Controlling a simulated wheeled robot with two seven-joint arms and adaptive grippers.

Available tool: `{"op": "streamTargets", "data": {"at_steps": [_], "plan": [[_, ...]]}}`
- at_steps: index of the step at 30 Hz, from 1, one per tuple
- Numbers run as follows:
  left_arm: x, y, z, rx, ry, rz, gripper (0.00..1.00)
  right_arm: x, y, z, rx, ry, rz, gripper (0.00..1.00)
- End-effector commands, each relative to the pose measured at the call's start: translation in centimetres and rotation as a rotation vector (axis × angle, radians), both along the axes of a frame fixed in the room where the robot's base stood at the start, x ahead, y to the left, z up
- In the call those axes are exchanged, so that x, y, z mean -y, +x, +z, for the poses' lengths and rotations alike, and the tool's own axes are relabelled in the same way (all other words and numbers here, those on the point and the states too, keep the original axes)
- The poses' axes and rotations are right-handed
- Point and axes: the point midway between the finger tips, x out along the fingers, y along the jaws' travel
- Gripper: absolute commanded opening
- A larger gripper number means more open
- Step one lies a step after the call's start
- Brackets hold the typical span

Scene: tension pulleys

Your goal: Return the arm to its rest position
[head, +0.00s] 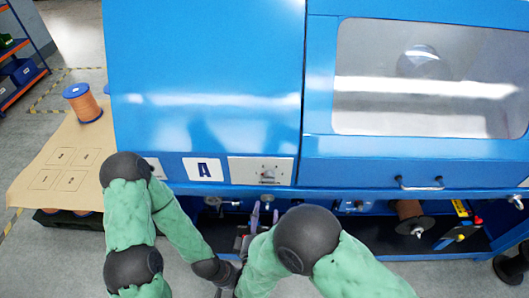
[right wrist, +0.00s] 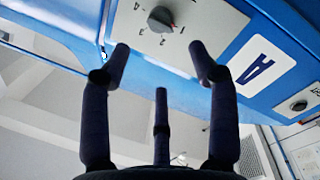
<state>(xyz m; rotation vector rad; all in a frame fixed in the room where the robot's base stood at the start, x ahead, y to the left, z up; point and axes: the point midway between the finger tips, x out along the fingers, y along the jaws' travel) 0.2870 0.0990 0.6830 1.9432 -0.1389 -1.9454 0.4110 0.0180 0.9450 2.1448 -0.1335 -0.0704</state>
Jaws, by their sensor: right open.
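My right gripper (head: 262,215) is in front of the blue machine, just below the plate with the knob (head: 267,175). In the right wrist view, the right gripper (right wrist: 160,65) has its dark fingers spread wide with nothing between them. Beyond the fingertips are the dial knob (right wrist: 161,19) on its numbered plate and the "A" label (right wrist: 262,62); the fingers appear apart from the knob. My left arm comes in from the left and bends down to the bottom middle. Its dark end (head: 226,275) is partly hidden there, and I cannot make out its fingers.
The blue machine (head: 205,70) fills the background, with a window and handle (head: 420,185) at right. An open lower bay holds a brown spool (head: 410,213). At left, an orange spool (head: 83,104) stands on a brown sheet (head: 35,165). Grey floor lies in front.

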Motion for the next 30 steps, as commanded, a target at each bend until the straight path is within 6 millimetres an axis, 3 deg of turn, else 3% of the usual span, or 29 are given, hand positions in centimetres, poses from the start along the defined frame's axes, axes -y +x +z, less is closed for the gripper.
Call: {"op": "streamTargets", "data": {"at_steps": [5,8,11,17,23,27,30], "plan": [[0.0,0.0,0.0,0.000,0.000,0.000,0.40,0.1,0.1,-0.2,-0.006,0.007,0.000,0.61],[0.0,0.0,0.0,0.000,0.000,0.000,0.40,0.4,0.9,-1.4,-0.056,0.050,0.004,0.61],[0.0,0.0,0.0,0.000,0.000,0.000,0.40,1.3,2.3,-4.1,-0.167,0.152,0.009,0.61],[0.0,0.0,0.0,0.000,0.000,0.000,0.40,3.8,3.7,-12.0,-0.489,0.464,-0.027,0.61],[0.0,0.0,0.0,0.000,0.000,0.000,0.40,6.8,1.1,-19.2,-0.821,0.779,-0.149,0.61],[0.0,0.0,0.0,0.000,0.000,0.000,0.40,8.8,-2.8,-22.9,-1.048,0.984,-0.284,0.61],[0.0,0.0,0.0,0.000,0.000,0.000,0.40,10.0,-6.0,-24.7,-1.192,1.107,-0.391,0.61]]}}
